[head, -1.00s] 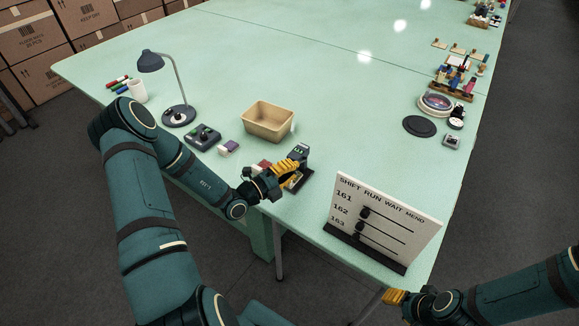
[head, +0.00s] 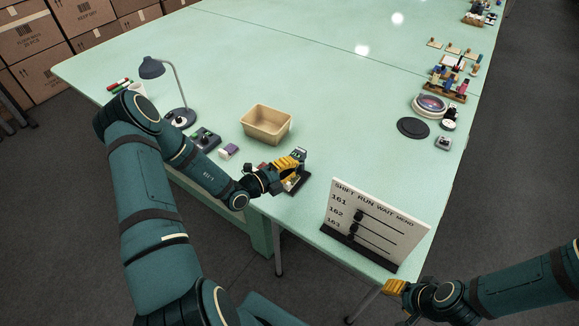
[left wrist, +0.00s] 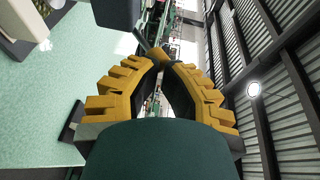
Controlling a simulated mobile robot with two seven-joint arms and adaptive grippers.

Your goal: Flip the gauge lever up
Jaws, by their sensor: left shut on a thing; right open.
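The gauge (head: 301,153) is a small dark upright device on a dark base (head: 298,186) near the table's front edge. My left gripper (head: 297,160), with yellow finger pads, is in front of it and hides much of it. In the left wrist view the left fingertips (left wrist: 158,57) meet on a thin grey lever (left wrist: 143,42), slanting away past the tips. Its exact angle is hard to tell. My right gripper (head: 388,287) is open and empty, low beyond the table's front edge, well away from the gauge.
A tan bin (head: 266,127) stands just behind the gauge. A white board (head: 378,222) with rods stands to its right. A dark control box (head: 205,139), a purple-and-white block (head: 229,152) and a desk lamp (head: 152,68) are to the left.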

